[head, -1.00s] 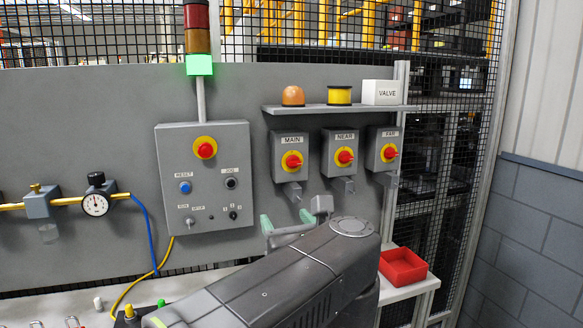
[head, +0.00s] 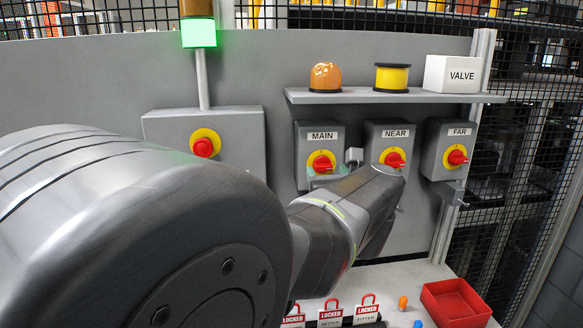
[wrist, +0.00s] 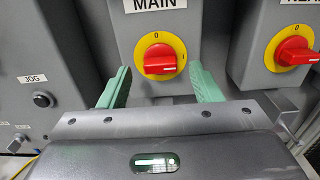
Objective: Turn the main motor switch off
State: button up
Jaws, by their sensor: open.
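The MAIN switch (head: 320,163) is a red rotary knob on a yellow disc, mounted on a grey box. In the wrist view the MAIN switch (wrist: 161,60) has a 0 at the top of its disc and a mark at the right, and its red handle lies roughly level. My gripper (wrist: 161,74) is open and empty. Its green fingers point at the MAIN box, one at each lower side of the disc. I cannot tell whether they touch the box. In the head view my arm hides most of the gripper.
The NEAR switch (head: 393,158) sits close to the right, with the FAR switch (head: 457,156) beyond. A shelf (head: 395,97) juts out above. Left is a control box (head: 238,125) with a red button. Red LOCKED tags (head: 331,312) and a red bin (head: 455,305) are below.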

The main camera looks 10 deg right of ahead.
jog(key=shift+w, duration=1)
jog(key=c, duration=1)
